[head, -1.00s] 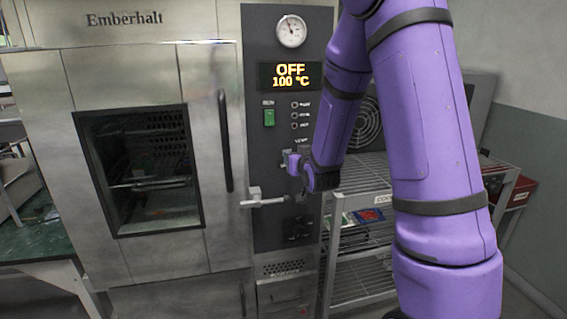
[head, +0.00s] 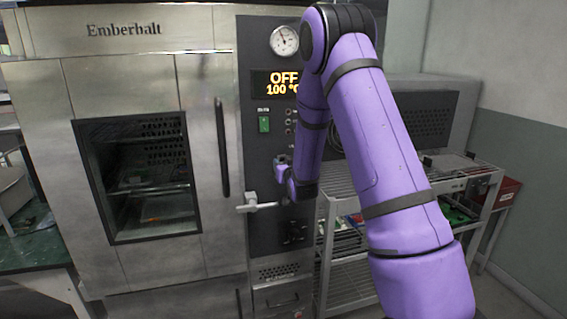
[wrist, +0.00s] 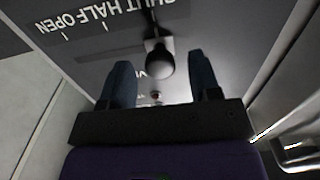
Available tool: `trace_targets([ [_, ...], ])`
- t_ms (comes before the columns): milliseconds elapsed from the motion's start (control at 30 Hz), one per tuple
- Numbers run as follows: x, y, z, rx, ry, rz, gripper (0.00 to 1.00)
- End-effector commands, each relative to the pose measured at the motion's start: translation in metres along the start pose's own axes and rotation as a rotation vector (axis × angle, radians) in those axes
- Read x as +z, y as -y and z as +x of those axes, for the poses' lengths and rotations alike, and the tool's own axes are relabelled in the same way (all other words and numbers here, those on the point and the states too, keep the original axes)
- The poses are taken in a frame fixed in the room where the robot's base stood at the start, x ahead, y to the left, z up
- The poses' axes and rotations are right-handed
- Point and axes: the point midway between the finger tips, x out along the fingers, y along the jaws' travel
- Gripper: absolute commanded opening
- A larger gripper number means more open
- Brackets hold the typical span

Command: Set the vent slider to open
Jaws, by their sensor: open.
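The vent slider's dark round knob (wrist: 160,62) shows in the wrist view on a short stem against the grey panel. Upside-down printed words SHUT, HALF and OPEN (wrist: 52,24) run beside its track; the knob stands by SHUT, with OPEN toward the left of the picture. My gripper (wrist: 162,76) is open, its two dark fingers on either side of the knob with gaps visible. I cannot tell how deep the knob sits between them. In the head view my gripper (head: 281,162) is at the oven's dark control panel (head: 257,228); my arm hides the slider.
The steel oven has a horizontal lever handle (head: 262,205) just below my gripper and a vertical door handle (head: 222,148) to the left. The display (head: 277,84) reads OFF, 100 °C. A wire shelf cart (head: 345,187) stands close on the right.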

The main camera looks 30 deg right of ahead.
Motion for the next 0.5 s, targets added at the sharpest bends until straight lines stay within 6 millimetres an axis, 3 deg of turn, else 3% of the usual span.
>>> trace_targets([
  [200, 0.0, 0.0, 0.018, 0.0, -0.001, 0.0, 0.57],
  [500, 0.0, 0.0, 0.021, 0.0, 0.0, 0.0, 0.57],
])
